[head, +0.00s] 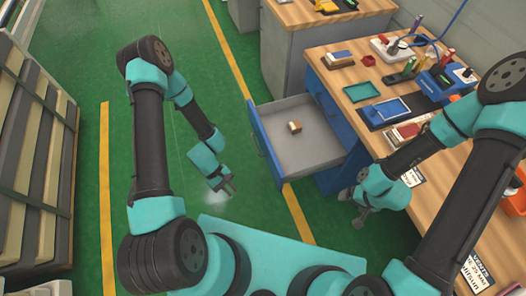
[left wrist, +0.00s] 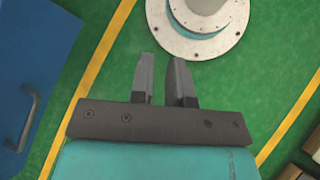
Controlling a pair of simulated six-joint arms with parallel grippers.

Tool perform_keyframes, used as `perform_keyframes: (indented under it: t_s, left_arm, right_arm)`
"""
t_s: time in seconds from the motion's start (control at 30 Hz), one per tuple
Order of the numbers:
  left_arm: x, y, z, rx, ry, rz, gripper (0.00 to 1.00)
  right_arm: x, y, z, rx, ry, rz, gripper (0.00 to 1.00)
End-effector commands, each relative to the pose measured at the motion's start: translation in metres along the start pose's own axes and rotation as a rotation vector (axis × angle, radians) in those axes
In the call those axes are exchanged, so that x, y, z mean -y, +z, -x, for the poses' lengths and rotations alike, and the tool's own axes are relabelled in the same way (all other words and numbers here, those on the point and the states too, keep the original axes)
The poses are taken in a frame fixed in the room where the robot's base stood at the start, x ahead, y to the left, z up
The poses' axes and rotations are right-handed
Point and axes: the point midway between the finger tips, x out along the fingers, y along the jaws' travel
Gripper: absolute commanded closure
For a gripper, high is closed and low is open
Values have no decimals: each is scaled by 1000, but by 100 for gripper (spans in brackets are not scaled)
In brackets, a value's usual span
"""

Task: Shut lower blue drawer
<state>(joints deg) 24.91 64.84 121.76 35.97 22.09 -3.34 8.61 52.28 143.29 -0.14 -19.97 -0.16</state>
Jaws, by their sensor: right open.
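A blue drawer (head: 267,150) stands pulled out from the blue cabinet under the wooden workbench. Its grey interior holds a small brown-and-white block (head: 294,127). Its front panel faces left, and a blue panel with a grey handle (left wrist: 29,118) shows at the left of the left wrist view. My left gripper (head: 228,188) is left of and nearer than the drawer front, apart from it, over the green floor. Its fingers (left wrist: 163,75) are slightly apart with nothing between them. My right gripper (head: 352,207) is open and empty by the cabinet's near side.
The workbench (head: 345,70) carries a blue tray (head: 388,110), a teal tray (head: 361,92), a red item and tools. A second bench (head: 285,15) stands behind. Slatted stacks (head: 35,130) fill the left side. Green floor with yellow lines lies open left of the drawer.

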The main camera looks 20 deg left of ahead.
Motion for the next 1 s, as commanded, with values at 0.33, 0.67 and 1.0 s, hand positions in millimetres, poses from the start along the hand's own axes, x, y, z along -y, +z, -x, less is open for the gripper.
perform_keyframes:
  t_s: [0.33,0.67,1.0]
  left_arm:
    - [-58,-42,-6,409,524,440,100]
    - [-90,-108,36,605,1016,574,100]
    - [-91,-111,39,614,1044,577,100]
  right_arm:
    - [0,0,0,0,0,0,15]
    - [0,0,0,0,0,0,15]
    - [0,0,0,0,0,0,15]
